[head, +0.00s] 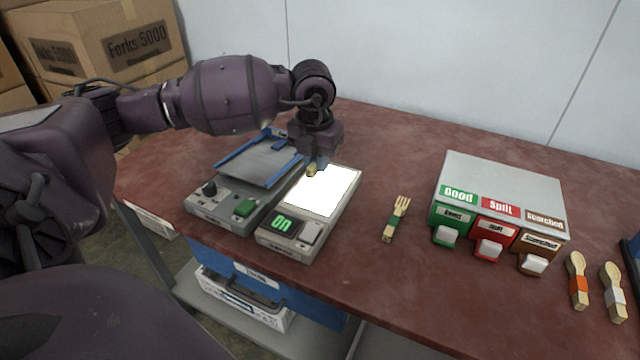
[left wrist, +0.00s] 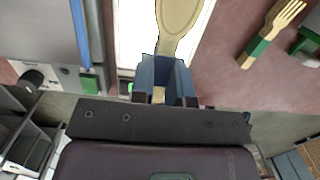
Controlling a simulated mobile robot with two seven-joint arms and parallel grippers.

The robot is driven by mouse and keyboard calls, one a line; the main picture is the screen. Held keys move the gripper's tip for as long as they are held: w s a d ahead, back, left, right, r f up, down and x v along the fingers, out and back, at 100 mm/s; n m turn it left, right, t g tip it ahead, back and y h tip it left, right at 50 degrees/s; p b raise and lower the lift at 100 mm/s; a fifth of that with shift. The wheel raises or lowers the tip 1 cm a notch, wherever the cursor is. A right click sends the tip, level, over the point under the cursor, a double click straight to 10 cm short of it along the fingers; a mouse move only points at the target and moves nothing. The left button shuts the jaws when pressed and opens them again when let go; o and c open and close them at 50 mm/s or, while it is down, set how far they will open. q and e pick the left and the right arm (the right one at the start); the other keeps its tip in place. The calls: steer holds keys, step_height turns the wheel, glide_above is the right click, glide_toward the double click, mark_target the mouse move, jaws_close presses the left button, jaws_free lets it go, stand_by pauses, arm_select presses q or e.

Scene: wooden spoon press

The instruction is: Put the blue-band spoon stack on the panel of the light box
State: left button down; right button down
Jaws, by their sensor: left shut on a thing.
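My left gripper (head: 318,163) is shut on a wooden spoon stack (head: 312,171), of which only a small part shows in the head view. The left wrist view shows the pale spoon bowl (left wrist: 180,14) pointing away from the blue fingers (left wrist: 164,75); the fingers hide its band. The light box (head: 287,246) has a bright white panel (head: 325,192) and a green "ON" display. The spoon stack is over the far left part of the panel; I cannot tell whether it touches. My right gripper is not in view.
A grey device with a blue-railed plate (head: 258,163) stands left of the light box. A green-band fork stack (head: 394,222) lies to its right. Further right are a sorting box (head: 500,180) with three buttons, an orange-band spoon stack (head: 577,282) and a white-band one (head: 613,290).

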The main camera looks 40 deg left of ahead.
mark_target(318, 192)
arm_select(q)
steer(key=shift+f, duration=0.75)
step_height(318, 192, down, 4)
steer(key=shift+f+b, duration=0.1)
steer(key=shift+b, duration=0.4)
steer(key=shift+f, duration=0.35)
steer(key=shift+f, duration=0.15)
steer(key=c, duration=1.1)
jaws_free()
steer(key=r, duration=0.4)
steer(key=s+r+p, duration=0.1)
steer(key=r, duration=0.3)
steer(key=r+p, duration=0.1)
steer(key=r, duration=0.3)
steer(key=shift+s+d+r, duration=0.15)
steer(key=shift+r, duration=0.05)
